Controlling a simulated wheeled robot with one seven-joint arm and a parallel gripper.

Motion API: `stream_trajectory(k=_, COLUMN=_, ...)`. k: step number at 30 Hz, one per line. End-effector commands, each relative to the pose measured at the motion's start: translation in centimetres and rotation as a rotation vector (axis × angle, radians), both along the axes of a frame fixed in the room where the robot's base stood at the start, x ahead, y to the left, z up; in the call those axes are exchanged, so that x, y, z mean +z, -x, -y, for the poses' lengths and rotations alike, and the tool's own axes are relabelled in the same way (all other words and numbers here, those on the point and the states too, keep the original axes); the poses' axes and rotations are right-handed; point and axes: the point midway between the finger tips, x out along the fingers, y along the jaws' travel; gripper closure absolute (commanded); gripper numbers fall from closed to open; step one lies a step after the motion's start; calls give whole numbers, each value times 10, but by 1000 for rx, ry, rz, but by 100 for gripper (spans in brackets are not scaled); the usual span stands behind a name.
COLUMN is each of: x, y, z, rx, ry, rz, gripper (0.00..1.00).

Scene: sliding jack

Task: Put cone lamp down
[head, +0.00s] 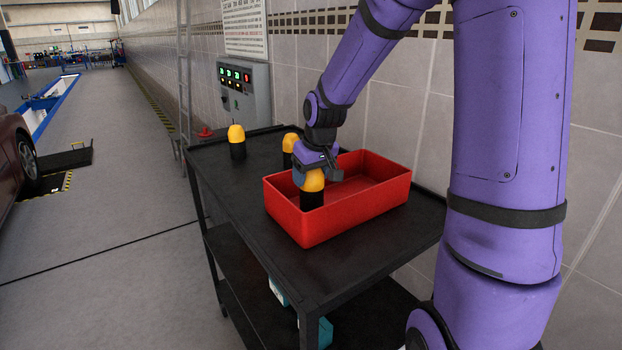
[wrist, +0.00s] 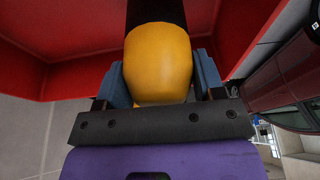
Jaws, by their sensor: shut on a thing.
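The cone lamp (head: 312,186) has a yellow-orange rounded top and a black base. It is upright at the left end of the red bin (head: 345,217), inside its walls. My gripper (head: 318,172) is shut on the yellow top; in the wrist view the blue-grey fingers (wrist: 160,82) press on both sides of the cone lamp (wrist: 157,62). The red bin wall also shows in the wrist view (wrist: 65,50).
The bin stands on a black cart (head: 245,185). Another yellow-and-black lamp (head: 237,141) stands at the cart's far left, and one more (head: 289,148) stands behind the bin. The right part of the bin is empty. A tiled wall with a control box (head: 245,92) is behind.

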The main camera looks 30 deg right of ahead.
Motion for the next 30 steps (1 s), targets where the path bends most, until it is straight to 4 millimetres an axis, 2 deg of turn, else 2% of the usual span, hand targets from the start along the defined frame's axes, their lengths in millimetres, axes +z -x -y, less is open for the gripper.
stream_trajectory(k=3, x=-12, y=0, z=0, rx=-1, ry=-1, rz=-1, gripper=63)
stream_trajectory(k=14, x=-15, y=0, z=-1, rx=0, ry=-1, rz=-1, gripper=63)
stream_trajectory(k=15, x=-15, y=0, z=-1, rx=0, ry=-1, rz=0, gripper=28)
stream_trajectory(k=17, x=-14, y=0, z=0, rx=-1, ry=-1, rz=0, gripper=15)
stream_trajectory(k=18, x=-14, y=0, z=0, rx=-1, ry=-1, rz=0, gripper=12)
stream_trajectory(k=26, x=-13, y=0, z=0, rx=-1, ry=-1, rz=0, gripper=12)
stream_trajectory(k=30, x=-4, y=2, z=0, rx=0, ry=1, rz=2, gripper=12)
